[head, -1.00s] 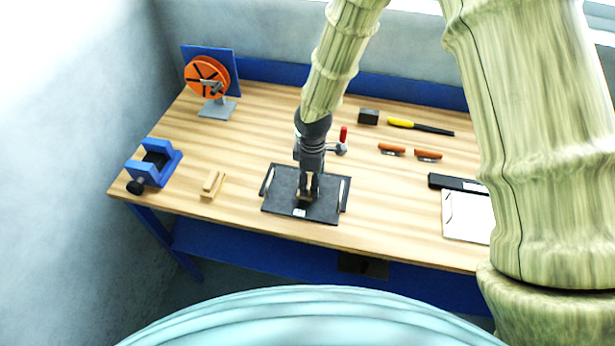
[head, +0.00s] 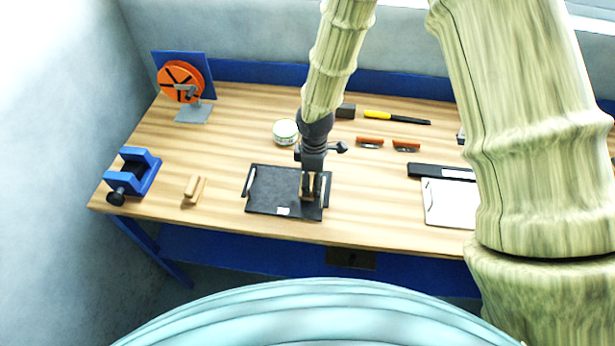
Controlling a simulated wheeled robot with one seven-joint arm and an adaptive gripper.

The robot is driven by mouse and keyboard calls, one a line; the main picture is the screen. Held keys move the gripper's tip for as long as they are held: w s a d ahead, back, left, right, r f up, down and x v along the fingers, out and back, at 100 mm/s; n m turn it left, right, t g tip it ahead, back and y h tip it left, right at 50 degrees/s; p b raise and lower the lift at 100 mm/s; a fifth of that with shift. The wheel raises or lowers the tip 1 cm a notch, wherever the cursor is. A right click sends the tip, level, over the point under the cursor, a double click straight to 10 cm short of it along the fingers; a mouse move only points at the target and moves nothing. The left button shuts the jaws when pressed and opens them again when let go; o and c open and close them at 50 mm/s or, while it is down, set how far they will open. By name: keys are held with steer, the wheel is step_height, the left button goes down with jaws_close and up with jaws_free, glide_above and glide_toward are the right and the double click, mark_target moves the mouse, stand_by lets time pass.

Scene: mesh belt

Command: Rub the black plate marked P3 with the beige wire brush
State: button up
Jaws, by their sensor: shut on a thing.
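The black plate (head: 268,187) lies flat near the front middle of the workbench, with metal handles at its left and right sides. A small white label (head: 283,211) is on its front edge; its text is too small to read. My gripper (head: 312,196) points down over the right part of the plate, beside the right handle. It is shut on a beige-brown thing, apparently the beige wire brush (head: 312,187), mostly hidden by the fingers. It is low at the plate's surface; contact cannot be made out.
A beige wooden block (head: 194,190) and a blue vise (head: 134,175) are left of the plate. A tin (head: 285,130) stands behind it. Two orange-handled tools (head: 370,141), a black bar (head: 440,171) and a clipboard (head: 450,203) lie to the right.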

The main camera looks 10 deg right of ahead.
steer(key=shift+s+d+r, duration=0.1)
steer(key=shift+d, duration=0.25)
steer(key=shift+d+r+p, duration=0.15)
steer(key=shift+r+p, duration=1.1)
steer(key=shift+r, duration=0.25)
steer(key=shift+a+r+p, duration=0.3)
steer(key=shift+r+p, duration=0.15)
steer(key=shift+r, duration=0.4)
steer(key=shift+d+r, duration=0.15)
steer(key=shift+r, duration=0.45)
steer(key=shift+r, duration=1.5)
